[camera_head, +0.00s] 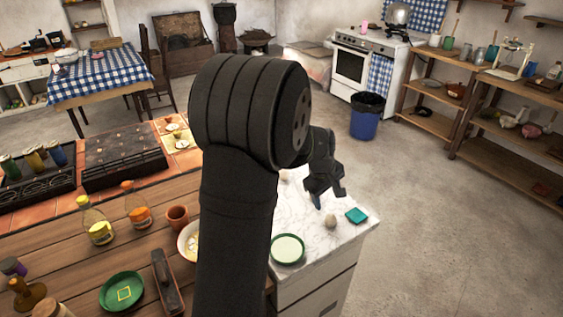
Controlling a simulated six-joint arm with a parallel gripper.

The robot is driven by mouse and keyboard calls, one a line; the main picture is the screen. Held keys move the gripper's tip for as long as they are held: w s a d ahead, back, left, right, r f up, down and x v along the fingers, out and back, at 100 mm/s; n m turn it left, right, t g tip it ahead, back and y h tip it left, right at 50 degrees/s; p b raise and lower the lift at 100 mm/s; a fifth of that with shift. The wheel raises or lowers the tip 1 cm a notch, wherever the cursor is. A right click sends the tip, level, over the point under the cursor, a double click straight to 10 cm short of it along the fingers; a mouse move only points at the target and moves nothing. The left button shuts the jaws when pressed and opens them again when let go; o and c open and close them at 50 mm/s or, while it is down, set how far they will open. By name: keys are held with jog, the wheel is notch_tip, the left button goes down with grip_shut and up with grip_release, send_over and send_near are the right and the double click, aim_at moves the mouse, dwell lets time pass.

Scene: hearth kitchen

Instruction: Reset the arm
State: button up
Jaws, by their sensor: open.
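My gripper (326,190) is at the end of my dark arm, above the white marble counter (313,226). It is small in view and open, with nothing seen between its fingers. My arm rises from the bottom middle and its thick elbow hides part of the counter and the room behind. I cannot tell how high the gripper is above the counter.
A green-rimmed plate (287,249) lies on the counter. On the wooden worktop stand bottles (97,224), a clay cup (178,217), a bowl (187,240) and a green dish (121,291). A blue bin (366,117) stands beyond. The floor at right is clear.

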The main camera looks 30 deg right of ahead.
aim_at(330, 215)
jog(key=x, duration=1.1)
jog(key=shift+f, duration=0.15)
jog(key=shift+d, duration=0.15)
jog(key=shift+r, duration=1.75)
jog(key=shift+f, duration=0.1)
